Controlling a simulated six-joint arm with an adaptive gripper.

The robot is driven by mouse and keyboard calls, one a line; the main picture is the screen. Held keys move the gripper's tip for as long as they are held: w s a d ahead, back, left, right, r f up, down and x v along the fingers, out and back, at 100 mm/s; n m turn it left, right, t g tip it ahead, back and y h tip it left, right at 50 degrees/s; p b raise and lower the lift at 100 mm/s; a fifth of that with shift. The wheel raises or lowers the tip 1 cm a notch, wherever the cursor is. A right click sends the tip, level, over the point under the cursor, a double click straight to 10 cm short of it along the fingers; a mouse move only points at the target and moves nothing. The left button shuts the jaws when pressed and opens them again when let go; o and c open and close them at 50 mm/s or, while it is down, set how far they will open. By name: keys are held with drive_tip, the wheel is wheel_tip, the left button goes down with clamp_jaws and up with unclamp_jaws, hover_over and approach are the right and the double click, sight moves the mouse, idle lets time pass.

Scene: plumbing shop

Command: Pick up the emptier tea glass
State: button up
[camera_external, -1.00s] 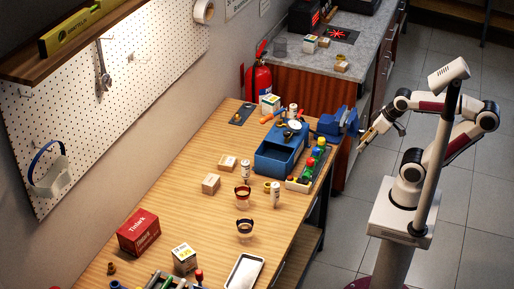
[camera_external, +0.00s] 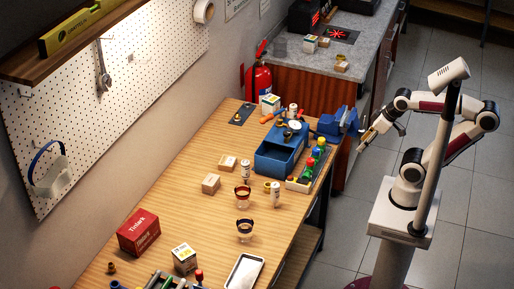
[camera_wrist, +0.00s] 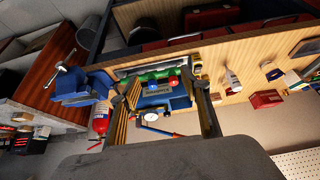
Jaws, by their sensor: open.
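Two small tea glasses stand upright on the wooden workbench in the external view. One glass (camera_external: 242,192) has a reddish band near its rim. My gripper (camera_external: 378,137) is open and empty, off the bench's right side near the blue vise, well apart from both glasses. In the wrist view my gripper (camera_wrist: 164,88) has its two fingers spread, with a blue toolbox beyond them. I cannot make out the glasses surely there.
A white spray can (camera_external: 275,195) stands beside the reddish-banded glass. A red box (camera_external: 139,233) and a metal tray (camera_external: 244,272) lie nearer.

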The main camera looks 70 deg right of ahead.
drive_tip(key=shift+o, duration=1.1)
drive_tip(key=shift+w, duration=0.1)
